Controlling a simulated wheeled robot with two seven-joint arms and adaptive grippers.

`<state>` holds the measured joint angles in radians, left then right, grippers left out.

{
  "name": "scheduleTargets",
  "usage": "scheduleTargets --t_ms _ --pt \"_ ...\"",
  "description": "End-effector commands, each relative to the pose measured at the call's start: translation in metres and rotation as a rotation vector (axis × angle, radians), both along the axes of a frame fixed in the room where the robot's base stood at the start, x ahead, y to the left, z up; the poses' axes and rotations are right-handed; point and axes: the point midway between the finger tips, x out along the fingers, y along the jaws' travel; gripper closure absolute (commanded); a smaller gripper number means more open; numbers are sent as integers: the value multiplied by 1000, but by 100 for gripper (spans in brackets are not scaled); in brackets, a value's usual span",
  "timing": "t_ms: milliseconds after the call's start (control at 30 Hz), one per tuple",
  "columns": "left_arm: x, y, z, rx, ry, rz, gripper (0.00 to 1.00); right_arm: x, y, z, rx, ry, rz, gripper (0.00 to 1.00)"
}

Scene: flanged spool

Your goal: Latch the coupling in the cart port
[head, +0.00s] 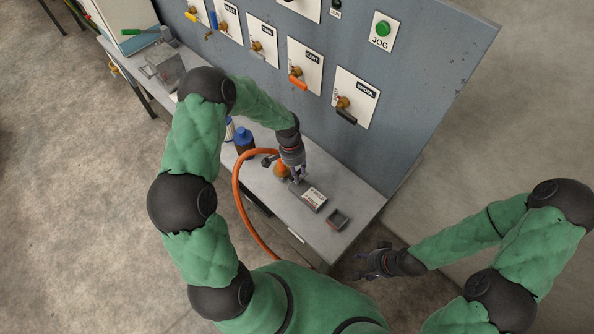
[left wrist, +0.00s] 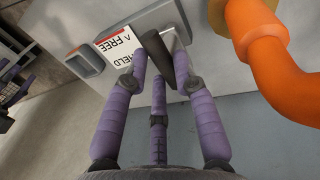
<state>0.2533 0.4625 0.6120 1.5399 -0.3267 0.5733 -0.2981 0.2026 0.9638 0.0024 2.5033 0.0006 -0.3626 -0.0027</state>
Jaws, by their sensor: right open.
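My left gripper (head: 297,177) is low over the bench, at the latch box (head: 310,197). In the left wrist view its purple fingers (left wrist: 160,72) are spread around a dark lever (left wrist: 158,48) that leans across a white plate lettered "FREE" and "HELD" (left wrist: 120,45). Whether the fingers press on the lever cannot be told. The orange coupling (head: 281,172) with its hose is beside the gripper; it also shows in the left wrist view (left wrist: 265,50) with a brass-coloured collar. How it is seated is not visible. My right gripper (head: 375,262) is open and empty, off the bench's right end.
A blue-capped bottle (head: 243,138) stands left of the coupling. The grey panel (head: 410,90) behind carries labelled valves, among them "CART" (head: 304,68), and a green JOG button (head: 383,28). The orange hose (head: 238,195) loops over the bench front.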

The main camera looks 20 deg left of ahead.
Motion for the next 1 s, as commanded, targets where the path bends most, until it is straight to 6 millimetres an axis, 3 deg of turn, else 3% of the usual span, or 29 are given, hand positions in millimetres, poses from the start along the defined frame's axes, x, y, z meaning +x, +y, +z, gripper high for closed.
scheduleTargets --t_ms 467,1000 --pt "0 0 -1 1 -1 94 100 0 0 -6 0 0 0 41" --pt "0 0 -2 0 -1 564 100 0 0 -35 0 0 0 41"
